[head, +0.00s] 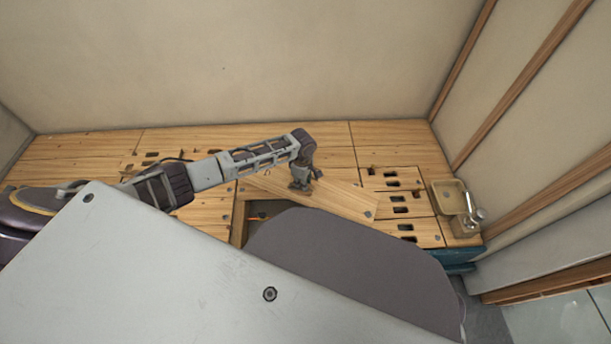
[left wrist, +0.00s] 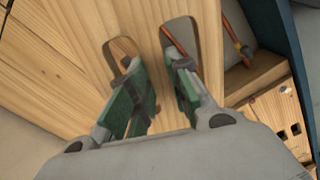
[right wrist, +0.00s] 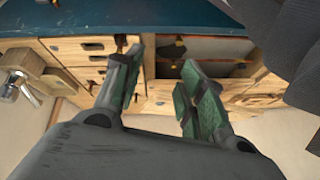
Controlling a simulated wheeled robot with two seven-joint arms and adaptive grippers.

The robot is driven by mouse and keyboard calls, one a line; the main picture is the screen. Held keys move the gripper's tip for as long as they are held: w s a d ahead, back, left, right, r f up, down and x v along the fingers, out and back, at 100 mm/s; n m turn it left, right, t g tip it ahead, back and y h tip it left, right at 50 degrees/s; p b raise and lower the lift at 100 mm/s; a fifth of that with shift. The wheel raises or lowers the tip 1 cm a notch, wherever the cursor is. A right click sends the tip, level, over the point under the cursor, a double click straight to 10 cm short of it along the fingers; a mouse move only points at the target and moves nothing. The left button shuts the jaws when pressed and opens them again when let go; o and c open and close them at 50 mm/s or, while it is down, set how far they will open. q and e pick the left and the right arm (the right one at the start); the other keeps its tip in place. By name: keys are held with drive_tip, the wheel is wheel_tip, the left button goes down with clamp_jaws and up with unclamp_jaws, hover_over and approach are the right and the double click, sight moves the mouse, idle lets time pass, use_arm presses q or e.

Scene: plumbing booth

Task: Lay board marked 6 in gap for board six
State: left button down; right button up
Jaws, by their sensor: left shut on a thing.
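A pale wooden board (head: 340,201) lies askew over the floor boards in the head view. My left gripper (head: 300,186) is shut on it. In the left wrist view the fingers (left wrist: 155,80) reach into two slots of the board (left wrist: 80,40) and close on the wood between them. No number is readable on it. The open gap (head: 262,209) shows beside and partly under the board. Copper pipes show in the gap in the left wrist view (left wrist: 238,78) and the right wrist view (right wrist: 212,50). My right gripper (right wrist: 163,75) is open and empty, above the floor.
Slotted floor boards (head: 400,180) lie around the gap. A tan box (head: 449,196) with a metal tap (head: 476,214) stands at the right. A teal edge (head: 455,256) runs along the near right. Walls close the back and right. My own body hides the near part.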

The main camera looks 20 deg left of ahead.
use_arm(q)
wheel_tip(320, 180, down, 9)
drive_tip(key=s+n+b, duration=0.2)
drive_tip(key=n, duration=0.3)
drive_tip(key=shift+s+a+r, duration=0.15)
drive_tip(key=shift+s+a, duration=0.05)
drive_tip(key=shift+a, duration=0.1)
use_arm(e)
drive_tip(key=shift+w+f+t+y, duration=0.3)
drive_tip(key=shift+w+f+t, duration=0.15)
drive_tip(key=shift+f+t, duration=0.05)
drive_tip(key=shift+a+f, duration=0.1)
drive_tip(key=shift+f, duration=0.2)
use_arm(q)
drive_tip(key=shift+f+b, duration=2.65)
drive_tip(key=shift+b, duration=0.8)
use_arm(e)
wheel_tip(320, 180, down, 7)
drive_tip(key=a+t+y, duration=0.1)
drive_tip(key=shift+w+a+f+m, duration=0.15)
drive_tip(key=shift+w+a+m, duration=0.05)
drive_tip(key=shift+m, duration=0.1)
use_arm(q)
drive_tip(key=shift+p, duration=0.5)
use_arm(e)
drive_tip(key=shift+w+r, duration=0.25)
drive_tip(key=shift+r, duration=0.6)
drive_tip(key=shift+s, duration=0.15)
